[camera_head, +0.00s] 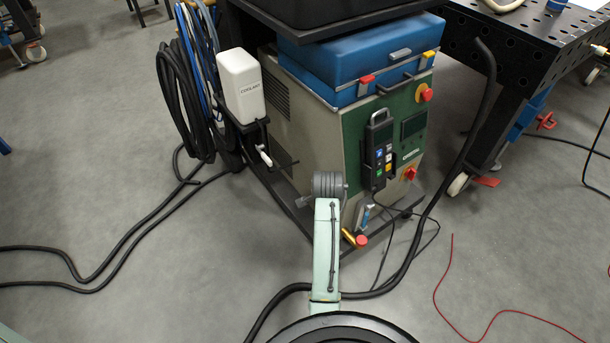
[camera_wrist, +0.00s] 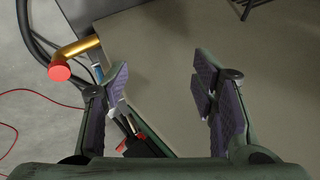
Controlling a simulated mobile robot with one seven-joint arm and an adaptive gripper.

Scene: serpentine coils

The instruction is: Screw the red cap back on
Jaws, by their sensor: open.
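A brass-coloured bent pipe (camera_wrist: 80,47) with a round red end piece (camera_wrist: 59,73) is at the upper left of the wrist view. The pipe (camera_head: 348,236) and its red end (camera_head: 362,241) also show low at the front of the machine in the head view. I cannot tell whether this red end is a separate cap. My gripper (camera_wrist: 162,68) is open with nothing between its fingers. The red end lies outside and left of the left finger. In the head view my pale green arm hides the gripper.
Black hoses (camera_head: 115,262) and a red wire (camera_head: 451,300) cross the floor. A perforated table (camera_head: 535,45) stands right.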

